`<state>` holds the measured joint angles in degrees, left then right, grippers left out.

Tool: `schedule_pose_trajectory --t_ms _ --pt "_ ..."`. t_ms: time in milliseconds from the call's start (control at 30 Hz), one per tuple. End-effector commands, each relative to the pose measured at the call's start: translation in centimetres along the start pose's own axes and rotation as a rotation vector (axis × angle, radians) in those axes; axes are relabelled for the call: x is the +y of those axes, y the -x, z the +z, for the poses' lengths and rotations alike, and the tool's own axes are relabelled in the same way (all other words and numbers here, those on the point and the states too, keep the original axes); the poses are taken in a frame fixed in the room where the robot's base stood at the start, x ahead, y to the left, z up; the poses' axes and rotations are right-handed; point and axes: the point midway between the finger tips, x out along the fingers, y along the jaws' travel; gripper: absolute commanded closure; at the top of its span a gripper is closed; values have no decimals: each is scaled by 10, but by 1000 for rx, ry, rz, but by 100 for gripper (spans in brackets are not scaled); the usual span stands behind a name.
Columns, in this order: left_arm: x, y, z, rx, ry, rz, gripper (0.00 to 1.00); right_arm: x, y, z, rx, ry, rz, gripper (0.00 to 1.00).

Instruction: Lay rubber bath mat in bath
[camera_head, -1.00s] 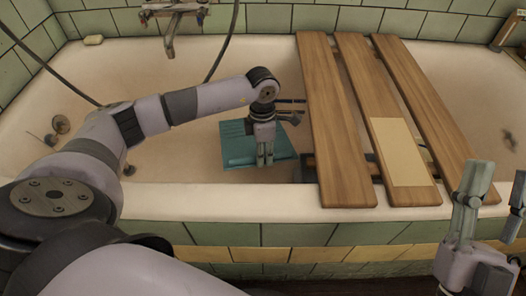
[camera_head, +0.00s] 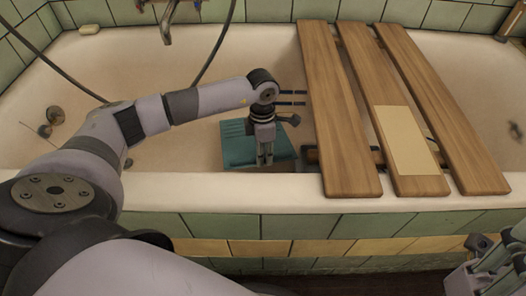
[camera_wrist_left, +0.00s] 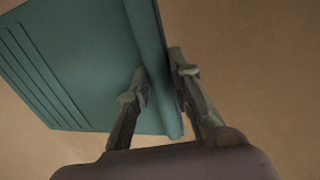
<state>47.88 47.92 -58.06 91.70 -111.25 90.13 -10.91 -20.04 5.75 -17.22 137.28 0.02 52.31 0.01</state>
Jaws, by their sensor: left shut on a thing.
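The teal rubber bath mat (camera_head: 238,148) is inside the bath (camera_head: 210,190), near its front wall and left of the wooden planks. My left gripper (camera_head: 264,160) reaches down into the bath and is shut on the mat's edge. In the left wrist view, the gripper (camera_wrist_left: 160,75) has one finger on each side of the edge of the mat (camera_wrist_left: 80,60), which has ridges along its far side. Whether the mat touches the bath floor is unclear. My right gripper (camera_head: 503,258) is outside the bath at the lower right, partly cut off.
Several wooden planks, including one at the left (camera_head: 338,110), lie across the bath's right part. A pale sheet (camera_head: 406,140) lies on the middle one. A tap (camera_head: 167,25) and hose are at the back wall, a soap bar (camera_head: 89,29) at back left. The bath's left part is open.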

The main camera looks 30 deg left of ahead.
Motion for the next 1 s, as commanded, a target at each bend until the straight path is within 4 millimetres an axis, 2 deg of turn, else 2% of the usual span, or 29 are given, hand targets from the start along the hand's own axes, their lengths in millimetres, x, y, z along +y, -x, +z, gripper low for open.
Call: schedule_pose_trajectory --t_ms 33,200,400,900,933,1000 --pt "1 -12 0 0 0 0 100 0 10 3 -6 0 0 60" --pt "3 -32 0 1 0 0 100 0 23 6 -8 1 0 60" --pt "5 -48 0 0 1 0 100 1 23 9 13 4 -9 60" --pt "6 -54 0 0 0 1 100 0 22 10 21 5 -13 60" --pt "6 -54 0 0 0 1 78 0 22 10 21 5 -13 60" --pt "6 -54 0 0 0 0 73 0 22 10 21 5 -13 60"
